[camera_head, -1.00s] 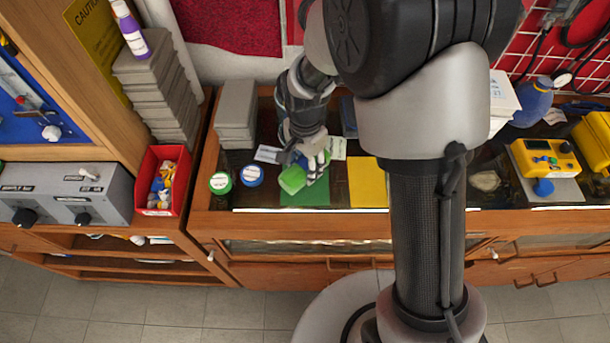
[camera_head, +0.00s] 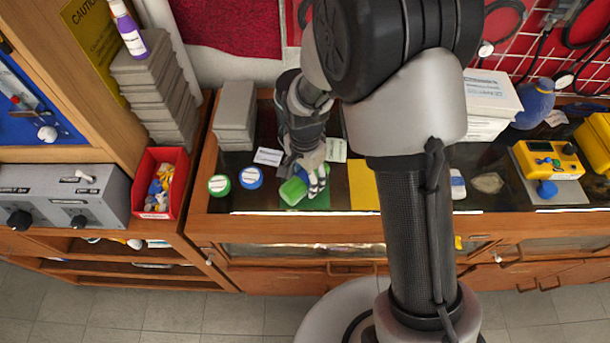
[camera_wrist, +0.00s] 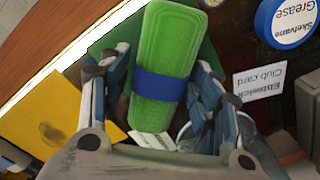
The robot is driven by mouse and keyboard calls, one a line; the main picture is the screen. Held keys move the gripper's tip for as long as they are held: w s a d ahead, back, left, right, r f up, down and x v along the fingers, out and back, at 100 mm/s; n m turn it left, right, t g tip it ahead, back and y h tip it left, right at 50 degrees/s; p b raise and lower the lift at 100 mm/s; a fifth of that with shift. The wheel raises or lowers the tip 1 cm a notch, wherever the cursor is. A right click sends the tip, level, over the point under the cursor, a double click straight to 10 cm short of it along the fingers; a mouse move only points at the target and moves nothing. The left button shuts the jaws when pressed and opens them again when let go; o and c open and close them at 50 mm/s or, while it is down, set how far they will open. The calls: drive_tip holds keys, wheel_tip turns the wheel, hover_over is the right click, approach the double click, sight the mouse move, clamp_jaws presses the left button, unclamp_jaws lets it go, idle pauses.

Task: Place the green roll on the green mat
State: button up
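The green roll (camera_wrist: 165,50), with a blue band around its middle, lies between the two fingers of my gripper (camera_wrist: 158,80) in the wrist view. A narrow gap shows between the roll and the left finger; the right finger is very close to it. The dark green mat (camera_wrist: 208,55) shows behind the roll on both sides. In the head view the roll (camera_head: 293,191) is over the left part of the mat (camera_head: 319,201), with my gripper (camera_head: 306,180) above it. Whether the roll's underside rests fully on the mat is hidden.
A yellow mat (camera_head: 362,185) lies to the right. Green-lidded (camera_head: 219,185) and blue-lidded (camera_head: 251,177) tins stand to the left. Cards (camera_head: 336,150) lie behind. A red bin (camera_head: 160,182) and grey boxes (camera_head: 235,112) stand farther left. The table's front edge is close.

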drive_tip(key=shift+o, duration=0.4)
wheel_tip(320, 180, up, 12)
drive_tip(key=p, duration=0.3)
drive_tip(key=shift+r+p, duration=0.25)
drive_tip(key=shift+p, duration=0.1)
wheel_tip(320, 180, up, 6)
drive_tip(key=n, duration=0.2)
hover_over(305, 176)
drive_tip(key=s+d, duration=0.2)
drive_tip(key=d, duration=0.1)
drive_tip(key=s+d+r+n+t, duration=0.35)
drive_tip(key=s+d+r, duration=0.35)
drive_tip(key=s+r, duration=0.3)
drive_tip(key=s+d+r+n+t, duration=0.1)
drive_tip(key=s+d+n, duration=0.1)
drive_tip(key=s+n, duration=0.2)
drive_tip(key=s, duration=0.3)
drive_tip(key=shift+s+d+r, duration=0.2)
drive_tip(key=shift+s+d, duration=0.1)
